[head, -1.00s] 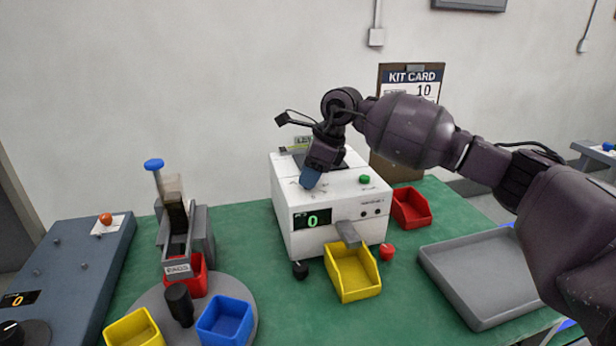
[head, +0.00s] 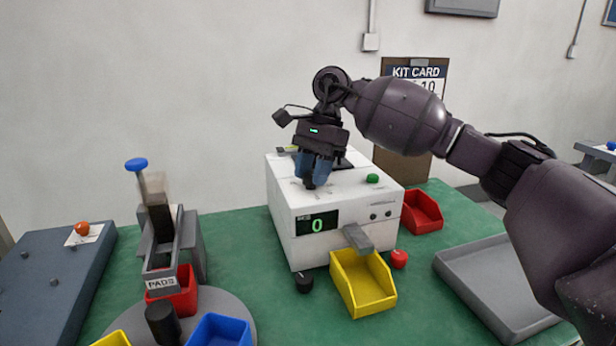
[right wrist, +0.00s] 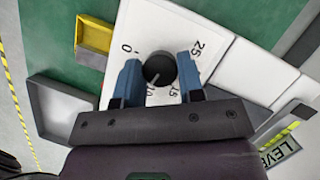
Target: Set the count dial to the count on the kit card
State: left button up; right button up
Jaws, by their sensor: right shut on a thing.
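The count dial is a dark round knob (right wrist: 158,68) on the white machine's top, ringed by printed numbers. My right gripper (head: 315,172) is over the machine's top, pointing down, its blue fingers shut on the knob in the right wrist view (right wrist: 158,80). A pale mark on the knob points down-left, seemingly toward the number 10, which is small and partly hidden. The white machine (head: 345,207) has a green display (head: 317,225) reading 0. The kit card (head: 420,73) on the wall side shows 10, partly covered by my right arm. My left gripper is out of view.
A green button (head: 372,178) is right of the gripper. A yellow bin (head: 364,300) stands under the machine's chute (head: 357,238). A red bin (head: 422,212), a red knob (head: 399,259) and a grey tray (head: 470,290) lie to the right. A pad dispenser (head: 192,245) stands left.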

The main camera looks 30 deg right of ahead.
jog(key=shift+f+n+b, duration=0.2)
jog(key=shift+n+b, duration=0.1)
jog(key=shift+n, duration=0.3)
jog(key=shift+r+n+g+b, duration=0.15)
jog(key=shift+n+g+b, duration=0.2)
jog(key=shift+n, duration=0.25)
jog(key=shift+h, duration=0.3)
jog(key=shift+r, duration=0.1)
jog(key=o, duration=0.9)
jog(key=p+v, duration=0.1)
jog(key=v, duration=0.9)
jog(key=shift+w+d+r, duration=0.15)
jog(key=shift+d+r, duration=0.05)
jog(key=shift+r, duration=0.15)
